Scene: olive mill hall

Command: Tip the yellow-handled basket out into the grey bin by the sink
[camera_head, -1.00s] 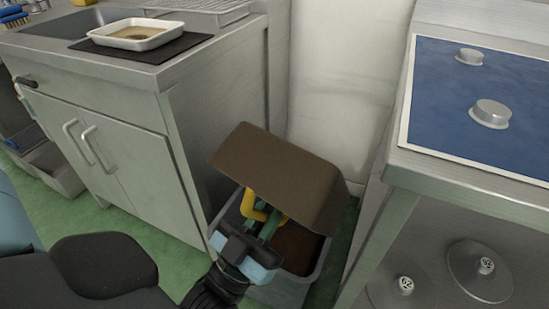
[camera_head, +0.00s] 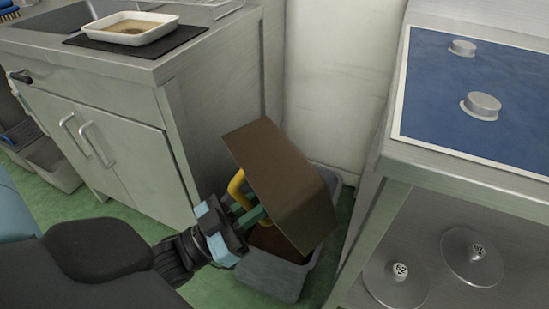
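The brown basket (camera_head: 287,187) is tilted steeply over the grey bin (camera_head: 275,279), its flat brown side turned up towards me. Its yellow handle (camera_head: 236,187) shows at its left edge. My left gripper (camera_head: 250,212) comes in from the left and is shut on the yellow handle, holding the basket above the bin. The inside of the basket is hidden. Dark brown matter (camera_head: 278,243) shows in the bin below it. The bin stands on the floor between the sink cabinet and the steel table. My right gripper is not in view.
The sink cabinet (camera_head: 120,150) stands left of the bin, with a white tray (camera_head: 131,31) on a dark mat on top. The steel table (camera_head: 455,165) with a blue panel (camera_head: 480,95) stands close on the right. A pale wall (camera_head: 335,80) is behind.

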